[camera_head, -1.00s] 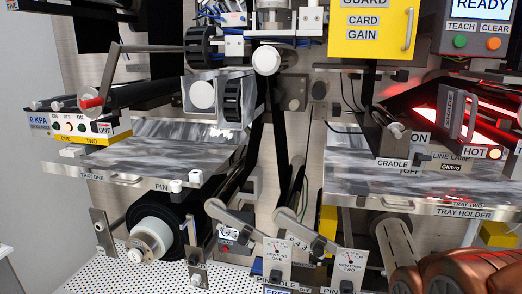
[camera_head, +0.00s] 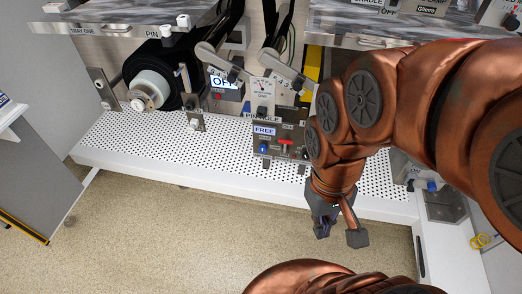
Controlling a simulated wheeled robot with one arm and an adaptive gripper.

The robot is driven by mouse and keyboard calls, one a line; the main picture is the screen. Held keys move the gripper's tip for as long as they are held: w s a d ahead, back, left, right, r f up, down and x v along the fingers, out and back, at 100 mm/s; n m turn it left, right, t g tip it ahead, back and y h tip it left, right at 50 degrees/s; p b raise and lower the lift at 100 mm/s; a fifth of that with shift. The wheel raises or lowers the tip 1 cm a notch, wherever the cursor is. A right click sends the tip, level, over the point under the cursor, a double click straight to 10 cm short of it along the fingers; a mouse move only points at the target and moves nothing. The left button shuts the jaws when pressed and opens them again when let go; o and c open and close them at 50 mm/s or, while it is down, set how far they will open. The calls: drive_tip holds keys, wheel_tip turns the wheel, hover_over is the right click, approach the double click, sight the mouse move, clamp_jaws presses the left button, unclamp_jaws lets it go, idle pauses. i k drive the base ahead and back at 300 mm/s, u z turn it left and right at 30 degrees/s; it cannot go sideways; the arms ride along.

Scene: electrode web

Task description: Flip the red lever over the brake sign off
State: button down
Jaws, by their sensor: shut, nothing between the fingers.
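A small red lever (camera_head: 285,142) sits on a dark grey control box (camera_head: 277,155) at the middle of the white perforated shelf. The box bears a lit panel reading FREE (camera_head: 264,131). A small label by the lever is too small to read, so I cannot pick out the brake sign. My gripper (camera_head: 340,236) is shut and empty. It hangs below and to the right of the box, in front of the shelf edge, apart from the lever.
The white perforated shelf (camera_head: 225,152) runs across in front of the machine. Two grey crank arms (camera_head: 218,62) hang above the box. A dark roll with a pale core (camera_head: 150,90) stands at left. The floor (camera_head: 170,230) in front is clear.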

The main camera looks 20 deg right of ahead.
sight(285, 142)
drive_tip(key=z, duration=0.35)
drive_tip(key=k, duration=0.2)
drive_tip(key=u, duration=1.2)
drive_tip(key=i, duration=0.95)
drive_tip(key=z, duration=0.5)
